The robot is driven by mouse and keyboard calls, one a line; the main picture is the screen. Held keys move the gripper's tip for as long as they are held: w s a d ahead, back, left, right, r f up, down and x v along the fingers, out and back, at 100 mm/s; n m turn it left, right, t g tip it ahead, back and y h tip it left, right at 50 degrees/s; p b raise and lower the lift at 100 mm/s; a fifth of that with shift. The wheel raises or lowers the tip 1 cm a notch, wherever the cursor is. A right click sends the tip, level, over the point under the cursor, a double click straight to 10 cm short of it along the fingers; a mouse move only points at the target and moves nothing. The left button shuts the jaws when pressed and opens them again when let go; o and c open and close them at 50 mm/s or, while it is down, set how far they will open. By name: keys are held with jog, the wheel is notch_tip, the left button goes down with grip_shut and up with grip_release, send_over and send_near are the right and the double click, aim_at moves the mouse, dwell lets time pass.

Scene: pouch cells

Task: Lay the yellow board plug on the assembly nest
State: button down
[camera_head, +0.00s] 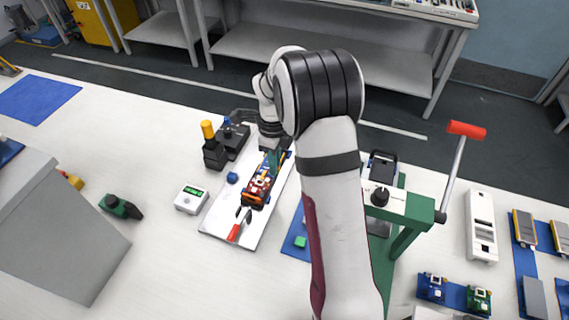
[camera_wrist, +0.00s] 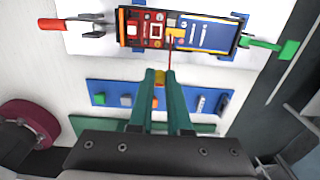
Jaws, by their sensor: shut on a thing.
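The assembly nest (camera_wrist: 240,43) is a dark tray with orange parts on a white plate, at the top of the wrist view. It holds a red board (camera_wrist: 150,30) and a blue cell (camera_wrist: 212,36). A yellow block (camera_wrist: 175,34) sits where they meet. The nest also shows in the head view (camera_head: 257,199), partly behind my arm. My gripper (camera_wrist: 160,74) has green fingers and is shut on the small yellow board plug (camera_wrist: 159,77), apart from the nest on its near side. A thin red line runs from the fingertips towards the nest.
A blue mat (camera_wrist: 120,100) with several small blocks lies below the nest in the wrist view. A red-handled clamp (camera_wrist: 55,25) and a green-handled one (camera_wrist: 285,48) flank the nest. A green press with a red lever (camera_head: 466,130) stands to the right.

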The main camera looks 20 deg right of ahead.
send_over(231, 175)
jog(key=shift+a, duration=0.1)
dwell(1.1)
jog(key=shift+f, duration=0.1)
jog(key=shift+f, duration=1.95)
jog(key=shift+f, duration=0.9)
jog(key=c, duration=0.8)
grip_release()
notch_tip(231, 175, up, 16)
jog(key=shift+f, duration=0.1)
